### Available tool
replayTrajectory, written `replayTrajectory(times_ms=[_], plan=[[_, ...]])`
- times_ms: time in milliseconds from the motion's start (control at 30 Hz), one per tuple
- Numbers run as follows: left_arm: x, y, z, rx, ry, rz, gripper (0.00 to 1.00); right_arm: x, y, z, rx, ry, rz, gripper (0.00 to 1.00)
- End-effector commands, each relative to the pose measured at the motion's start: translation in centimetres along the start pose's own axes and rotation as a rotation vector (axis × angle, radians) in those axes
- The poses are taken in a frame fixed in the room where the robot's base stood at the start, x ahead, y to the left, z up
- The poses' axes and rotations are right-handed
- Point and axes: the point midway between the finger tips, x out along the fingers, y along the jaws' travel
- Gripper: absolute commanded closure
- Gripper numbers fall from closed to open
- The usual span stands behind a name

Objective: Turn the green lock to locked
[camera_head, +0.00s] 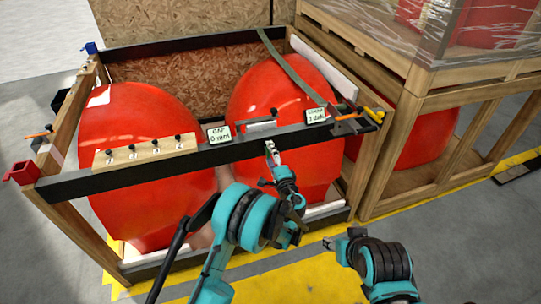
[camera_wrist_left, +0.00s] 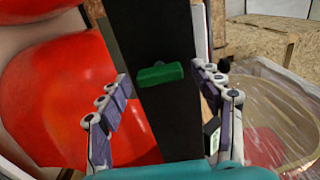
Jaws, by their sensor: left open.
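The green lock (camera_wrist_left: 160,74) is a small green block on the dark beam (camera_wrist_left: 150,30) in the left wrist view. It lies crosswise on the beam, between and beyond my left fingers. My left gripper (camera_wrist_left: 163,100) is open, one finger on each side of the beam, with nothing held. In the head view my left gripper (camera_head: 271,148) is at the front beam (camera_head: 240,151) of the crate, right of the middle. I cannot make out the green lock there. My right arm is low at the right, and what shows of its gripper (camera_head: 329,243) is small and unclear.
Two red nosecones (camera_head: 135,150) sit in the wooden crate behind the beam. A peg block (camera_head: 145,152), two sign cards (camera_head: 219,134) and a strap (camera_head: 290,65) are on the crate. A plastic-wrapped crate (camera_head: 470,100) stands at the right. Yellow-marked floor (camera_head: 300,275) lies in front.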

Motion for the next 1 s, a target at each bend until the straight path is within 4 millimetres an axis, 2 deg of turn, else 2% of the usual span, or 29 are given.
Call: replayTrajectory(times_ms=[167, 500, 633, 800, 1000], plan=[[-1.0, 0.0, -0.1, 0.000, 0.002, 0.000, 0.34, 0.0, 0.0, 0.0, 0.000, 0.000, 0.000, 0.54], [-8.1, 0.0, -0.1, 0.000, 0.004, 0.000, 0.34, 0.0, 0.0, 0.0, 0.000, 0.000, 0.000, 0.54], [-10.3, 0.0, -0.1, 0.000, 0.003, 0.000, 0.34, 0.0, 0.0, 0.0, 0.000, 0.000, 0.000, 0.54], [-11.8, 0.0, -0.1, 0.000, 0.002, 0.000, 0.34, 0.0, 0.0, 0.0, 0.000, 0.000, 0.000, 0.54], [-12.1, 0.0, 0.0, 0.000, 0.000, 0.000, 0.34, 0.0, 0.0, 0.0, 0.000, 0.000, 0.000, 0.54]])
